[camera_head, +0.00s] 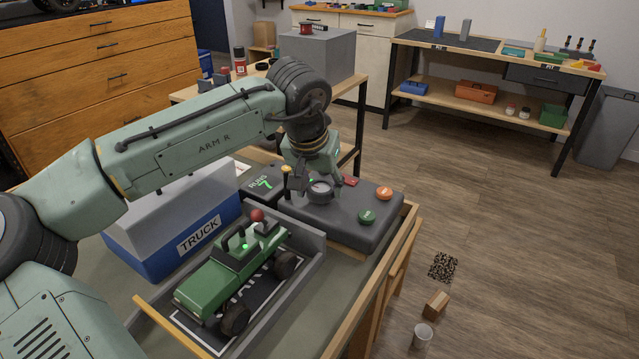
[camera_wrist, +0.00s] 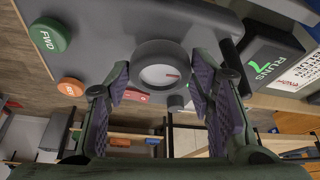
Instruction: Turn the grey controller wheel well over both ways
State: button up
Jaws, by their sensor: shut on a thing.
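The grey controller wheel (camera_head: 320,196) stands on the dark grey controller box (camera_head: 340,229). In the wrist view the wheel (camera_wrist: 147,57) shows a round grey rim and a pale face with a small reddish mark. My gripper (camera_head: 318,178) is at the wheel, and its purple-padded fingers (camera_wrist: 160,84) lie on either side of the rim, shut on it. The green truck (camera_head: 232,268), with a red ball on top and a green light, sits in a grey-walled tray (camera_head: 305,279) in front of the controller.
The box has a green FWD button (camera_head: 365,216), an orange button (camera_head: 384,193) and a red switch (camera_head: 351,181). A yellow-tipped lever (camera_head: 287,171) stands close left of my gripper. A counter (camera_head: 262,184) reads RUNS 7. A TRUCK box (camera_head: 180,239) stands left, under my arm.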

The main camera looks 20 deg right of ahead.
jog(key=shift+m+p, duration=0.3)
jog(key=shift+p, duration=0.2)
jog(key=o, duration=1.2)
jog(key=shift+c, duration=0.2)
jog(key=shift+r, duration=0.1)
jog(key=v, duration=1.1)
jog(key=shift+a+r, duration=0.25)
jog(key=shift+r, duration=0.15)
